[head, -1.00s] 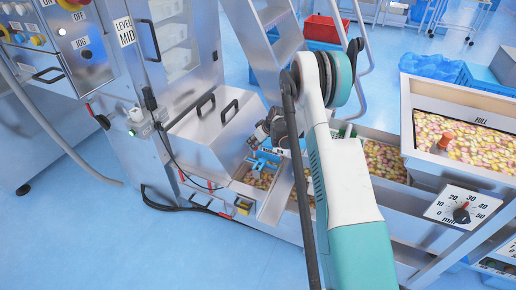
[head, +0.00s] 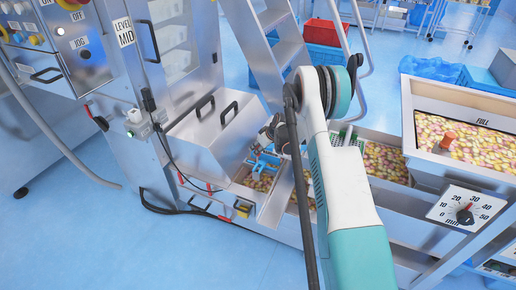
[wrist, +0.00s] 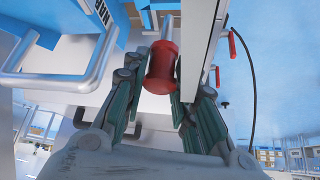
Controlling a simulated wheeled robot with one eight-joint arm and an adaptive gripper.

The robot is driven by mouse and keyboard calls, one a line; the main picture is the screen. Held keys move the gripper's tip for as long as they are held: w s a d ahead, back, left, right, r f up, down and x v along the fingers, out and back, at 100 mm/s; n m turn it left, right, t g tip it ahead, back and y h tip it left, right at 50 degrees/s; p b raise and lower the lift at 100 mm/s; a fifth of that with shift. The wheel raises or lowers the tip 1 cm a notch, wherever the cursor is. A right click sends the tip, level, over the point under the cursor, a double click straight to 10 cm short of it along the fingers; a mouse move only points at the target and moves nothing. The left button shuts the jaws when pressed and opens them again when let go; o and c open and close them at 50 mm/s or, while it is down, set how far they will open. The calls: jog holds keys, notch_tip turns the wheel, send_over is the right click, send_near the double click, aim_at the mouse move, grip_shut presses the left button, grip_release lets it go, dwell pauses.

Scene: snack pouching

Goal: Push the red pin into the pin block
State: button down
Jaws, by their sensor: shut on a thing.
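The red pin (wrist: 162,66) shows in the wrist view, its rounded end toward the camera. My gripper (wrist: 160,85) is shut on it, with green-padded fingers on both sides. The pin's far end lies against or close to a grey metal part (wrist: 158,18); I cannot tell whether it is in a hole. I cannot clearly make out the pin block. In the head view my gripper (head: 275,130) is small and dark above a blue piece (head: 264,161), partly behind my arm, and the pin cannot be made out there.
A long metal panel edge (wrist: 196,50) runs close right of the pin. Another red piece (wrist: 232,44) and a black cable (wrist: 252,80) lie beyond it. A bent metal handle (wrist: 70,82) is on the left. A steel lidded box (head: 205,130) stands left of my gripper in the head view.

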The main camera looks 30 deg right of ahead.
jog(key=shift+f+b, duration=0.5)
jog(key=shift+f, duration=1.75)
jog(key=shift+f, duration=2.7)
jog(key=c, duration=1.2)
grip_release()
notch_tip(320, 180, up, 10)
jog(key=shift+f, duration=0.1)
